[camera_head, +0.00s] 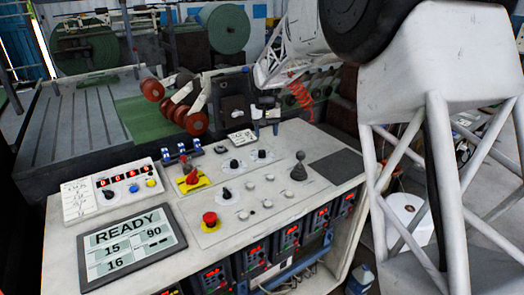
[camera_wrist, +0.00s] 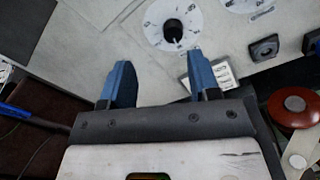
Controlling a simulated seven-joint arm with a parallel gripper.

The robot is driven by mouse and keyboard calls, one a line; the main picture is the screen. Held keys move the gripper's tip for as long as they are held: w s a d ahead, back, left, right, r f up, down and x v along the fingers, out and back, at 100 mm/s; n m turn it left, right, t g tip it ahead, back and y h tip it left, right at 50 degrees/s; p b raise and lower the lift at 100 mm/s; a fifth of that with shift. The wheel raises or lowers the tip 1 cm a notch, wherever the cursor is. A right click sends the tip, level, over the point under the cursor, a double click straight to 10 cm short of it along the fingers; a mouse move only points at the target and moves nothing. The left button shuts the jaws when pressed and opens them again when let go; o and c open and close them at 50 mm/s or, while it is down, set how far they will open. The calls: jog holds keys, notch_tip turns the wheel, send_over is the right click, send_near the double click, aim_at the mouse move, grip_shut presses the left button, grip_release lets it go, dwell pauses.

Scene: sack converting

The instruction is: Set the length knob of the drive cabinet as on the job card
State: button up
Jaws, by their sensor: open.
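The drive cabinet's pale sloped panel (camera_head: 165,222) carries several black knobs. One knob (camera_head: 262,154) is at the back of the panel; it appears to be the knob on a white round dial in the wrist view (camera_wrist: 173,30), its pointer towards the bottom of that picture. Another knob (camera_head: 234,164) is beside it. I cannot read the dial names, so I cannot tell which is length. A small printed card (camera_head: 241,137) lies behind the knobs, also in the wrist view (camera_wrist: 224,73); its text is unreadable. My gripper (camera_head: 265,120) is open and empty above the panel's back edge, apart from the knobs.
A red emergency button (camera_head: 210,219), a red switch on yellow (camera_head: 192,179) and a joystick (camera_head: 299,167) stand up from the panel. A screen (camera_head: 130,246) reads READY, 15, 90, 16. Red-ended rollers (camera_head: 196,124) are close behind the panel.

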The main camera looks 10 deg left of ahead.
aim_at(262, 151)
jog(key=shift+w+a+f, duration=0.35)
jog(key=shift+a+f, duration=0.05)
jog(key=shift+a, duration=0.2)
jog(key=shift+w+a+f, duration=0.3)
jog(key=shift+a+f, duration=0.05)
jog(key=shift+a, duration=0.2)
jog(key=shift+d+f, duration=0.2)
jog(key=shift+f, duration=3.7)
jog(key=shift+c, duration=0.4)
jog(key=c, duration=0.8)
jog(key=shift+c, duration=0.2)
